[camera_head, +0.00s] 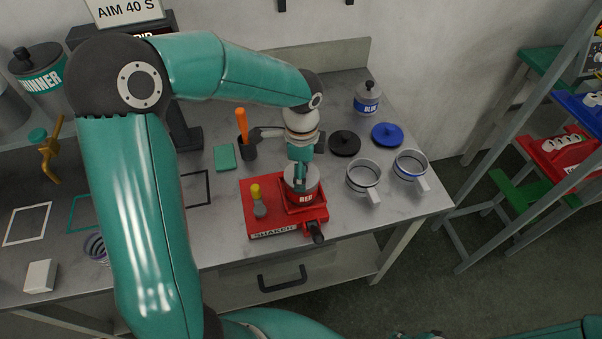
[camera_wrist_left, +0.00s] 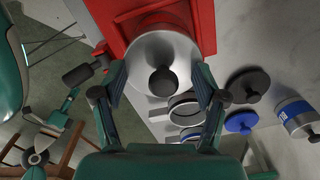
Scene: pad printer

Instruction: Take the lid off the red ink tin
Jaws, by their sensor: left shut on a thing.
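The red ink tin (camera_head: 306,198), grey with a red label reading RED, stands upright in the red shaker (camera_head: 262,226). Its grey lid (camera_head: 313,177) is on top; in the left wrist view the round lid (camera_wrist_left: 150,52) fills the upper middle, with a black knob (camera_wrist_left: 163,82) at its centre. My left gripper (camera_head: 300,174) comes down from above onto the lid. I cannot tell whether the lid is lifted at all. My right gripper is not in view.
Two grey cups (camera_head: 364,176) (camera_head: 408,166) stand right of the shaker. A black lid (camera_head: 345,143) and a blue lid (camera_head: 387,135) lie behind them, near the blue ink tin (camera_head: 367,99).

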